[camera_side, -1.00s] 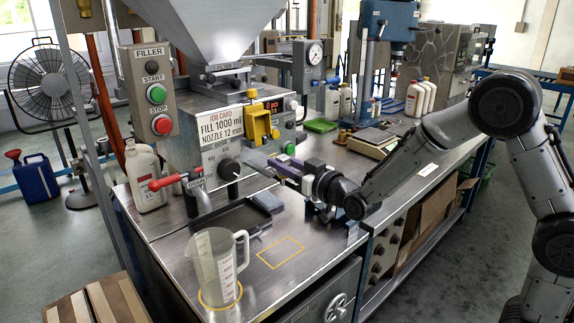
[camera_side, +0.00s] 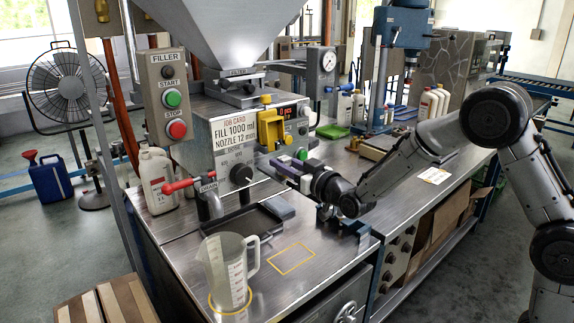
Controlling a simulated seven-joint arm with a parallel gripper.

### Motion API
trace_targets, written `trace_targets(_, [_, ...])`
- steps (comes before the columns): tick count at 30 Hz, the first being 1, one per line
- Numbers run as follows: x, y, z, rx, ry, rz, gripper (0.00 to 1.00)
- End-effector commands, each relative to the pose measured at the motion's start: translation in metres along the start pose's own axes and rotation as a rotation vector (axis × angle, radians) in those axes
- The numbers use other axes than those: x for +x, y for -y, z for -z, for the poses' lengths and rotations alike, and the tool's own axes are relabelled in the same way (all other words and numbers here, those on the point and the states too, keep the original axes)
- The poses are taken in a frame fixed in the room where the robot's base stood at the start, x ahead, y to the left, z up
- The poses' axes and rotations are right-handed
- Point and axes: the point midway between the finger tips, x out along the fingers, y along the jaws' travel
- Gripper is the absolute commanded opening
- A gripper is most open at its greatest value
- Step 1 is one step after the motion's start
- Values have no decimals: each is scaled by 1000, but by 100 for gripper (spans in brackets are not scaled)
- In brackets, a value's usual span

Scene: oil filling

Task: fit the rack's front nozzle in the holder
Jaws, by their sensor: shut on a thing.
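The filler (camera_side: 205,110) stands at the left centre, with a job card (camera_side: 256,131) reading "FILL 1000 ml, NOZZLE 12 mm". A yellow fitting (camera_side: 267,125) and a black round part (camera_side: 241,174) are on its front; I cannot tell which is the holder. My gripper (camera_side: 277,167) is close in front of the filler, to the right of the black part, pointing left. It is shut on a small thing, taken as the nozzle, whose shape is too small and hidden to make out. The rack is not clear; a blue fixture (camera_side: 332,216) stands partly hidden below my wrist.
A clear measuring jug (camera_side: 229,272) stands in a yellow ring at the counter's front. A black tray (camera_side: 240,222) lies behind it. A red-handled drain tap (camera_side: 190,185) and a white bottle (camera_side: 158,180) are at left. A yellow-outlined square (camera_side: 292,258) is bare.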

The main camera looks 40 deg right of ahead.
Motion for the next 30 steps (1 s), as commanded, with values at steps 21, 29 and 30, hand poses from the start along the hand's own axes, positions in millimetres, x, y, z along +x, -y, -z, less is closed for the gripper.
trace_targets(21, [-1, 0, -2, 0, 0, 0, 67])
trace_targets(29, [-3, 0, -3, 0, 1, 0, 67])
trace_targets(30, [-6, 0, -2, 0, 1, 0, 67])
